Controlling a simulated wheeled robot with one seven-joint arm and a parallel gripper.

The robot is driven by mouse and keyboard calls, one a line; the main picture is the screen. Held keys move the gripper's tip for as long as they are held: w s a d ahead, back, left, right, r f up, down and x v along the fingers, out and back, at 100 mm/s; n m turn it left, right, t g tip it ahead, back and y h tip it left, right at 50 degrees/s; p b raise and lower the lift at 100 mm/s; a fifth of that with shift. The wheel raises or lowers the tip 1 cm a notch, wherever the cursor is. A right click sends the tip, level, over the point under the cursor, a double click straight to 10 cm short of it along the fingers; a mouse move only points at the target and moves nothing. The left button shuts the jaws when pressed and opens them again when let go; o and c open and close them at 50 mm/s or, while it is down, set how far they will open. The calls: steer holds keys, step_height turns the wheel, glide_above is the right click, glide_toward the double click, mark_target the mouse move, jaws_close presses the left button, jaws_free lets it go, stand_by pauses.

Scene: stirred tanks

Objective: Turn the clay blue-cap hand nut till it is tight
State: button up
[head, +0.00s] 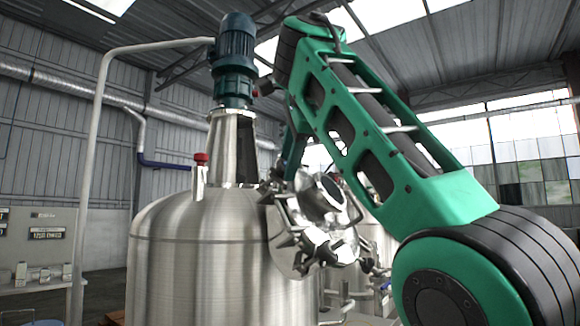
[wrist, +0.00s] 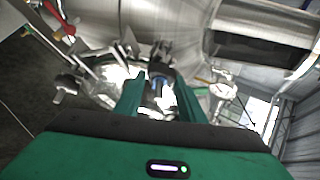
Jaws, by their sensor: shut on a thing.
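My gripper (wrist: 159,84) shows in the wrist view with its two green fingers reaching in to the round metal hatch (wrist: 108,92) on the tank. In the head view the hatch (head: 290,235) stands on the right shoulder of the steel tank (head: 195,255). There my gripper and the held nut cannot be made out clearly.
Several other clamps sit around the hatch rim, close to my fingers. A motor (head: 234,55) stands on top of the tank, and a red-topped fitting (head: 200,160) rises from its shoulder. A pale pipe (head: 92,160) runs up at left. Another vessel (head: 375,245) stands behind at right.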

steer(key=shift+w+d, duration=0.1)
stand_by(0.5)
steer(key=o, duration=1)
steer(key=shift+w, duration=0.1)
steer(key=shift+o, duration=0.2)
steer(key=v, duration=0.7)
steer(key=shift+r, duration=0.2)
